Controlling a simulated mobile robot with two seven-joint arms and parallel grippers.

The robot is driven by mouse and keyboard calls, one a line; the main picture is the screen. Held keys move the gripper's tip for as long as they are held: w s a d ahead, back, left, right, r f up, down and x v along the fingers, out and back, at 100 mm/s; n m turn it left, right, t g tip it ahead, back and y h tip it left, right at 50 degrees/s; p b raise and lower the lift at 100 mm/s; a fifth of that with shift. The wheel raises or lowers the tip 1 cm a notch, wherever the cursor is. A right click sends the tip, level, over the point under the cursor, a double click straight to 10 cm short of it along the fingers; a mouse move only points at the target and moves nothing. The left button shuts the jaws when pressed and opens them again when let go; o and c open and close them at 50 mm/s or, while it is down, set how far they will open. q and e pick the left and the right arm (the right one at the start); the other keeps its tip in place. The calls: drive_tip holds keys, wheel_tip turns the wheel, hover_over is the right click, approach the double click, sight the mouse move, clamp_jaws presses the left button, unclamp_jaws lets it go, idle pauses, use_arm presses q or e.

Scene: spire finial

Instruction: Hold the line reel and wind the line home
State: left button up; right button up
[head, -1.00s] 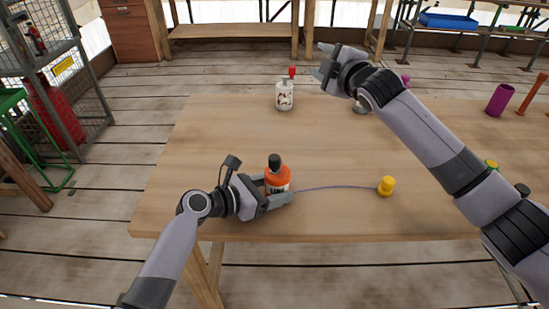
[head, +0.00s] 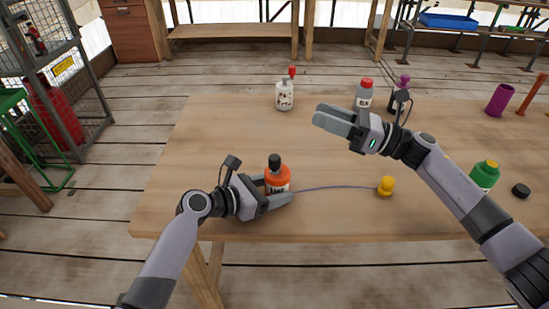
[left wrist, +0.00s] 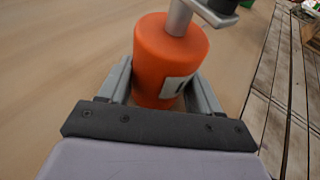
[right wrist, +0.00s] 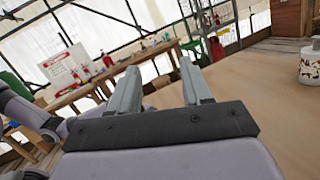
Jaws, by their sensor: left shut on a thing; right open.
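The orange line reel (head: 277,180) stands upright near the front of the table, with a dark knob on top. My left gripper (head: 276,190) is shut around its body; the left wrist view shows the orange reel (left wrist: 170,60) between both fingers, with a grey crank post and arm on top. A thin bluish line runs right from the reel along the table to a yellow weight-like piece (head: 386,186). My right gripper (head: 335,120) is open and empty, above the table, behind and to the right of the reel. The right wrist view shows nothing between its fingers (right wrist: 160,85).
A white spotted bottle with a red top (head: 285,95) stands at the back. A grey bottle with a red cap (head: 364,94) and a purple-topped one (head: 402,92) stand behind my right arm. A green bottle (head: 485,174) and black cap (head: 521,190) are at right. The table's middle left is clear.

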sight(275, 157)
drive_tip(key=s+d+f+n+g+h, duration=0.1)
drive_tip(key=s+f+n+g, duration=0.5)
drive_tip(key=a, duration=1.1)
drive_tip(key=shift+w+a+f, duration=0.2)
drive_tip(key=shift+a+f, duration=0.05)
drive_tip(key=shift+a, duration=0.1)
clamp_jaws()
